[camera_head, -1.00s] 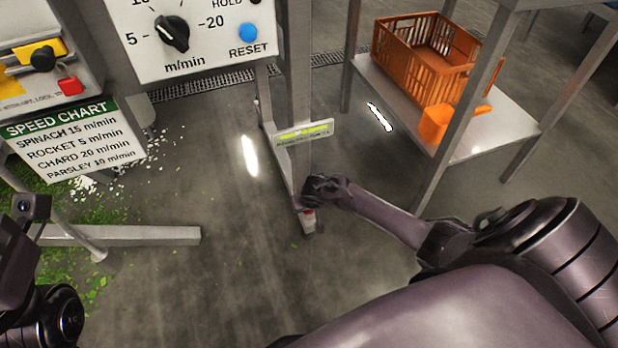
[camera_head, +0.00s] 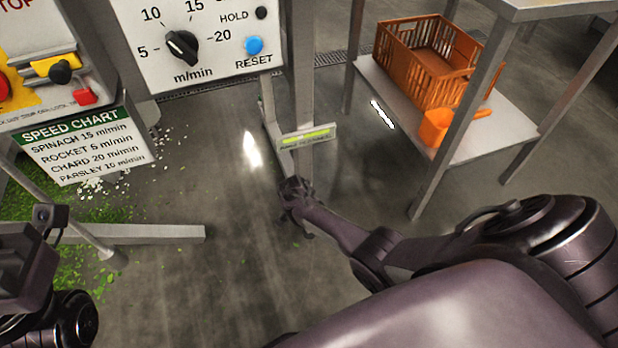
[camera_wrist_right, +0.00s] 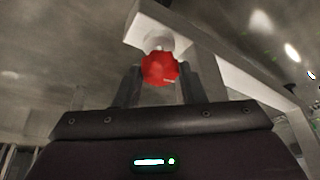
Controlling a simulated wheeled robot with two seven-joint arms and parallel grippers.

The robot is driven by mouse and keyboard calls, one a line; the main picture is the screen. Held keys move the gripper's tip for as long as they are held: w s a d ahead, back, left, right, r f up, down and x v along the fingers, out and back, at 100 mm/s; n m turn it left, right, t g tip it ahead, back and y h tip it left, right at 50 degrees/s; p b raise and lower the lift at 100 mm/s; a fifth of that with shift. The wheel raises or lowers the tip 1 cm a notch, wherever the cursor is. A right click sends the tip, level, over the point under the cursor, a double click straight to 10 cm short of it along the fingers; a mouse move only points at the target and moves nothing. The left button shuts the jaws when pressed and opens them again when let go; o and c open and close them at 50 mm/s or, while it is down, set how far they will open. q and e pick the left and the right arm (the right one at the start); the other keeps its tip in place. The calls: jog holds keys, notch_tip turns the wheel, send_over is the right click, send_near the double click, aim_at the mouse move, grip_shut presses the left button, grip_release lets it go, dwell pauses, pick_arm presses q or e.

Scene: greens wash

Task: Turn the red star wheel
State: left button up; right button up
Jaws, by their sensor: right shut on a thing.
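The red star wheel (camera_wrist_right: 160,68) shows in the right wrist view, low on a pale steel post (camera_wrist_right: 213,85), below a white collar. My right gripper (camera_wrist_right: 159,82) has one finger on each side of it and is shut on it. In the head view my right gripper (camera_head: 295,190) is at the lower end of the post and hides the wheel. The wheel's turn angle cannot be read. Part of my left arm (camera_head: 40,250) shows at the left edge; its fingers are not visible.
A white panel (camera_head: 225,75) with a dial hangs above. A green label plate (camera_head: 306,137) sits on the post above my right gripper. A steel table with a shelf holds an orange crate (camera_head: 395,62) and an orange scoop (camera_head: 437,126).

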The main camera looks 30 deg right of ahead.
jog(key=shift+m, duration=0.5)
jog(key=shift+d+g, duration=0.1)
jog(key=shift+g, duration=0.2)
jog(key=o, duration=1)
jog(key=shift+r, duration=0.1)
jog(key=shift+w, duration=0.15)
